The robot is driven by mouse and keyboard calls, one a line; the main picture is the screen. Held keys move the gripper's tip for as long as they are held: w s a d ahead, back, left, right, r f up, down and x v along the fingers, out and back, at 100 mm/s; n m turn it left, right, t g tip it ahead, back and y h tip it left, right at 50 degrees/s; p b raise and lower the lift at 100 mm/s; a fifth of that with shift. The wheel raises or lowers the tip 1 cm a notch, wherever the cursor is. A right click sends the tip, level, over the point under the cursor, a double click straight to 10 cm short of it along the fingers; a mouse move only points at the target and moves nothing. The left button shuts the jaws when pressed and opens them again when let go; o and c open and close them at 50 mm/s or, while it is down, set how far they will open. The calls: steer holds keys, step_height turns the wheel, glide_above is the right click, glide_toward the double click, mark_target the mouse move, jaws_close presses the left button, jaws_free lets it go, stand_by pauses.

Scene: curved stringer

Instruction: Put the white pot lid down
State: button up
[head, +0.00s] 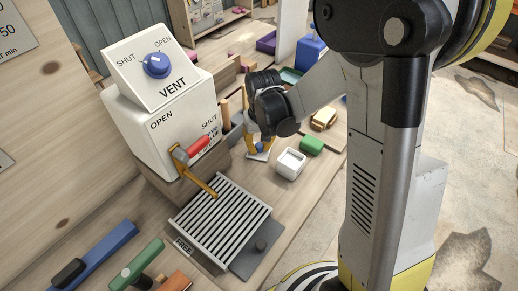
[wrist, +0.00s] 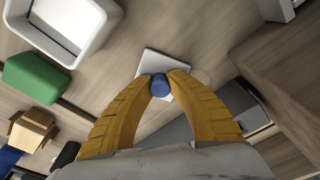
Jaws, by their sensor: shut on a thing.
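The white pot lid (wrist: 163,62) is a flat white square plate with a round blue knob (wrist: 160,86). My gripper (wrist: 161,78) has its two yellow fingers shut on the blue knob. In the head view my gripper (head: 257,140) points down, and part of the white lid (head: 262,156) shows below the fingers. The lid is over the wooden worktop; I cannot tell whether it touches it. An open white square pot (head: 290,164) stands to the right of the lid and also shows at the top left of the wrist view (wrist: 88,38).
A green block (head: 312,145) and a tan block (head: 323,119) lie beyond the pot. The white vent box (head: 185,125) with a red-handled lever (head: 195,147) stands to the left. A slatted grille (head: 222,222) lies nearer.

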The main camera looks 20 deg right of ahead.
mark_target(261, 154)
steer(key=shift+f, duration=0.1)
steer(key=o, duration=0.8)
step_height(261, 154, up, 12)
steer(key=s+p, duration=0.2)
steer(key=p, duration=0.3)
steer(key=s+r+t, duration=0.6)
steer(key=s+r, duration=0.4)
steer(key=s, duration=0.4)
steer(key=shift+r, duration=0.35)
